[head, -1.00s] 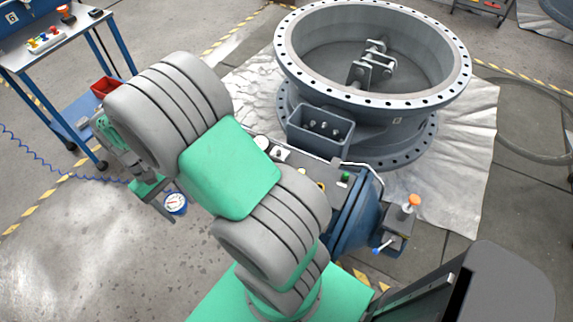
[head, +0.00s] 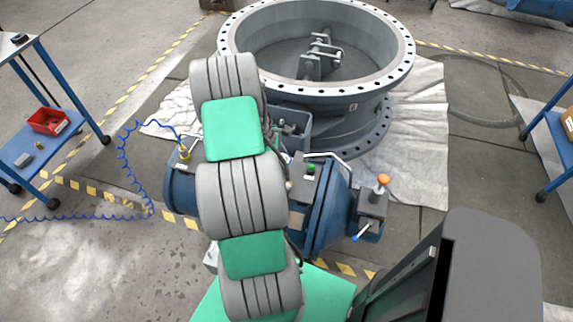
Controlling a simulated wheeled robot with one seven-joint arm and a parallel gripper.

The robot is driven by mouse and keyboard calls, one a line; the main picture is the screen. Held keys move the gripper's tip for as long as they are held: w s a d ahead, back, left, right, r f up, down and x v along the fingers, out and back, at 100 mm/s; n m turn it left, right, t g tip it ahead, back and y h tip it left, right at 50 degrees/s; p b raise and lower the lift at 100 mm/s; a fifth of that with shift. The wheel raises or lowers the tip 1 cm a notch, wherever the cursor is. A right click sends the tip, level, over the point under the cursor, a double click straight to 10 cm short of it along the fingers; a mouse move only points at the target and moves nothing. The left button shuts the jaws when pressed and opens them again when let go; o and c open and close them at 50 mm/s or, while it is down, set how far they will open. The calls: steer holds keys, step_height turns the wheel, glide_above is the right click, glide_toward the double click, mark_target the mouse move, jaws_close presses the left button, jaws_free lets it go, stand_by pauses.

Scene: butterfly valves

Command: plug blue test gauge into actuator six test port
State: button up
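The blue actuator (head: 322,208) lies across the front of the large grey valve body (head: 370,95). Its left cylinder end (head: 180,190) shows left of my arm, and its middle is hidden behind my arm. A brass-yellow fitting (head: 184,153) on the left end has a blue coiled hose at it. A green part (head: 310,168) sits on top, right of my arm. I cannot make out a number or the test port. My gripper is hidden behind my arm, over the actuator area. The blue test gauge is not visible now.
The blue coiled hose (head: 122,165) runs left across the floor. A blue cart (head: 75,125) with a red bin (head: 48,121) stands left; another cart (head: 553,140) stands right.

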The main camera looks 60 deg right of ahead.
steer(key=shift+s+d+f, duration=0.3)
steer(key=shift+s+d, duration=0.05)
steer(key=shift+s, duration=0.25)
step_height(320, 180, down, 7)
steer(key=b, duration=0.5)
steer(key=shift+w+r, duration=0.1)
steer(key=shift+f, duration=0.25)
stand_by(0.8)
steer(key=shift+f+b, duration=0.55)
steer(key=shift+f, duration=0.5)
stand_by(1.3)
